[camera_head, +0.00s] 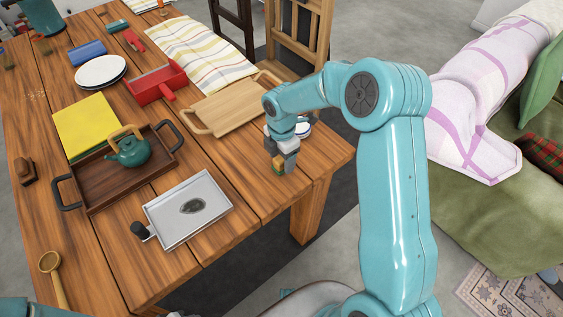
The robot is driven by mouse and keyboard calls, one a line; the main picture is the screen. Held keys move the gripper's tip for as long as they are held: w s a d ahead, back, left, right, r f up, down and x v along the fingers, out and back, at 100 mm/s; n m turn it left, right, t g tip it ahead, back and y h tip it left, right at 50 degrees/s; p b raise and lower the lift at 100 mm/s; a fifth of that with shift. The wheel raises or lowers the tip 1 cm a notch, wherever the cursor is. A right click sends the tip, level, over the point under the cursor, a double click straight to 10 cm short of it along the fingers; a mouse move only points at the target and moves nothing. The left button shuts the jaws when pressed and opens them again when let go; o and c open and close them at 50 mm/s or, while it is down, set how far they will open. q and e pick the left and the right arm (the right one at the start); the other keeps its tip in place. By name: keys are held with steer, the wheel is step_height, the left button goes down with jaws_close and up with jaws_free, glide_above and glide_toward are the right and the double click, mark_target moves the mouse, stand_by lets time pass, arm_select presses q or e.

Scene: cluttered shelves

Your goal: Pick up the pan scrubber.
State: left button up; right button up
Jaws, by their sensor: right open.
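A small yellow-and-green block (279,167), which looks like the pan scrubber, is near the right front edge of the wooden table. My right gripper (284,168) points down over it, with its jaws open at the block. The gripper hides much of the block, and I cannot tell whether the fingers touch it.
A metal pan (215,190) and a wooden tray (100,196) with a teal teapot (128,152) are to the left. Bare tabletop lies between pan and gripper.

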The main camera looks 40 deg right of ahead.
steer(key=shift+f, duration=0.5)
steer(key=shift+c, duration=0.6)
steer(key=c, duration=0.9)
steer(key=shift+r, duration=0.2)
step_height(320, 180, up, 20)
steer(key=shift+f+p, duration=0.1)
steer(key=shift+p, duration=0.5)
